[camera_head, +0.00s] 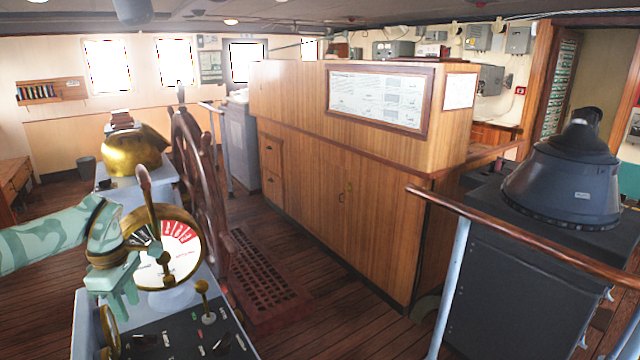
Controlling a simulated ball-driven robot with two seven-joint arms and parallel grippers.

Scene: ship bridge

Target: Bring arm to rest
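My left arm (45,238), pale green with darker patches, comes in from the left edge. My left gripper (122,300) points down in front of the left side of the round brass-rimmed telegraph dial (178,245). Its fingers look empty, but I cannot make out the gap between them. I cannot tell whether the gripper touches the dial or the console below. A brass lever (148,200) rises over the dial's face. My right arm and gripper are not in view.
The console (170,345) with small levers and switches fills the lower left. A dark wooden ship's wheel (190,165) and a brass binnacle (130,152) stand behind. A wooden cabinet (330,180) fills the middle. A handrail (530,240) and black radar unit (560,185) stand right.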

